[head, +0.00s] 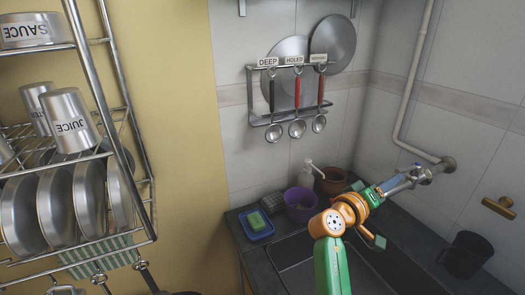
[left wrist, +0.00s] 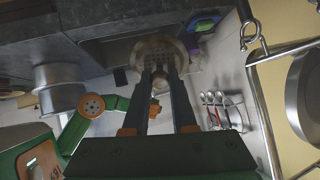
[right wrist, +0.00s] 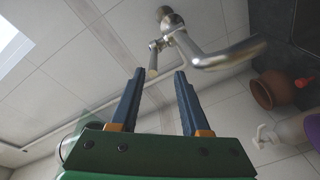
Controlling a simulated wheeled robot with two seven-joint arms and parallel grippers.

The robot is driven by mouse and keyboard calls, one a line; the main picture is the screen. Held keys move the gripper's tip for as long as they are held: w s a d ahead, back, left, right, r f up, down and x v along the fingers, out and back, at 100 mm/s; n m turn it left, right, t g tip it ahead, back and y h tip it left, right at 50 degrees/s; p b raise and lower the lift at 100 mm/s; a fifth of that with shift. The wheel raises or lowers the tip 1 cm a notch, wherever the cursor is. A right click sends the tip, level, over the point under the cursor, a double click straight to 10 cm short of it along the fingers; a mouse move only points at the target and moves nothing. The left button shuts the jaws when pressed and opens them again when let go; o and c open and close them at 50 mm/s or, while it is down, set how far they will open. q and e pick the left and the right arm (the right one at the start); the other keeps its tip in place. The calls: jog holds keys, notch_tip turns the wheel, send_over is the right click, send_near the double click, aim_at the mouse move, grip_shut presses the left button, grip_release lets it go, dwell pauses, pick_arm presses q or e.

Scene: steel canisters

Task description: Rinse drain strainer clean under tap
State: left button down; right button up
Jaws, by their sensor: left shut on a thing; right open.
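The drain strainer (left wrist: 157,48), a round brownish metal disc with holes, shows in the left wrist view at the fingertips of my left gripper (left wrist: 160,76), which is shut on it. The left gripper is outside the head view. The tap (head: 428,173) comes out of the right wall above the sink (head: 300,262). In the right wrist view its curved spout (right wrist: 215,58) and small lever (right wrist: 153,58) show. My right gripper (right wrist: 159,74) is open and empty, its fingertips close to the lever. Whether they touch it I cannot tell.
A green sponge (head: 257,220) on a blue tray, a purple bowl (head: 297,212), a soap bottle (head: 307,176) and a brown pot (head: 333,178) stand behind the sink. A black mug (head: 465,256) stands at right. A dish rack (head: 150,215) fills the left; ladles (head: 297,128) hang behind.

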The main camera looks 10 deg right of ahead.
aim_at(407, 168)
pick_arm(q)
jog(key=shift+r, duration=0.2)
pick_arm(e)
jog(key=shift+w+d+r, duration=0.2)
jog(key=shift+w+d, duration=0.05)
jog(key=shift+d, duration=0.1)
jog(key=shift+w+d+r+p, duration=0.2)
jog(key=shift+d+r+p, duration=0.2)
jog(key=shift+d, duration=0.15)
jog(key=shift+w+d+r+p, duration=0.15)
jog(key=shift+d+r+p, duration=0.15)
jog(key=shift+d+r, duration=0.15)
jog(key=x, duration=0.3)
jog(key=f+b+x, duration=0.1)
jog(key=x, duration=0.2)
jog(key=shift+w+d+f, duration=0.15)
jog(key=shift+w+d, duration=0.05)
jog(key=shift+d, duration=0.2)
pick_arm(q)
jog(key=shift+s+a, duration=0.25)
jog(key=shift+a, duration=0.25)
jog(key=shift+s+a, duration=0.2)
jog(key=shift+a, duration=0.3)
pick_arm(e)
jog(key=shift+r, duration=0.3)
